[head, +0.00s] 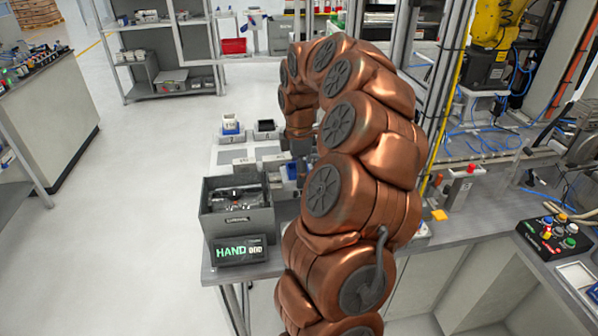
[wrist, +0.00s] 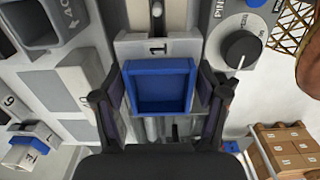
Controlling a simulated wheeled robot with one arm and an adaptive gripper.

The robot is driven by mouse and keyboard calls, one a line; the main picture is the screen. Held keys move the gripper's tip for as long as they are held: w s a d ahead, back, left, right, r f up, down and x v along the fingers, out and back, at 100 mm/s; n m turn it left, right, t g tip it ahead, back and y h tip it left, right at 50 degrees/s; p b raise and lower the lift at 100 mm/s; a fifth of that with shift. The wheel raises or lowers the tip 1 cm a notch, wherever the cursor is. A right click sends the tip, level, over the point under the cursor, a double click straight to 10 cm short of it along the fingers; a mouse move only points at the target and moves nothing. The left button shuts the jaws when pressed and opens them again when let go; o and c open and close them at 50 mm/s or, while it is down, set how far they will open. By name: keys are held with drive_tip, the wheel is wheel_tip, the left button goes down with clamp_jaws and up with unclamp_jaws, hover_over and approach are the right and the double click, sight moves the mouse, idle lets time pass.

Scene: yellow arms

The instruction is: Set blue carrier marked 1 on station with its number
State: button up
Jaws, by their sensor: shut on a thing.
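A blue open-topped carrier (wrist: 160,88) sits between the fingers of my gripper (wrist: 160,108) in the wrist view. The fingers are closed on its left and right sides. Its inside looks empty, and I cannot read a number on it. In the head view my copper arm hides the gripper, and a small blue patch (head: 291,171) shows beside the arm.
A grey bin (head: 237,222) with dark parts and a HAND display (head: 239,250) stand at the bench's near left. A blue and white piece (head: 230,126) stands farther back.

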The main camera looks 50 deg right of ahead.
drive_tip(key=shift+f, duration=0.1)
idle(0.3)
drive_tip(key=o, duration=1.5)
drive_tip(key=shift+c, duration=0.2)
drive_tip(key=shift+r+p, duration=1.35)
drive_tip(key=shift+r, duration=2.15)
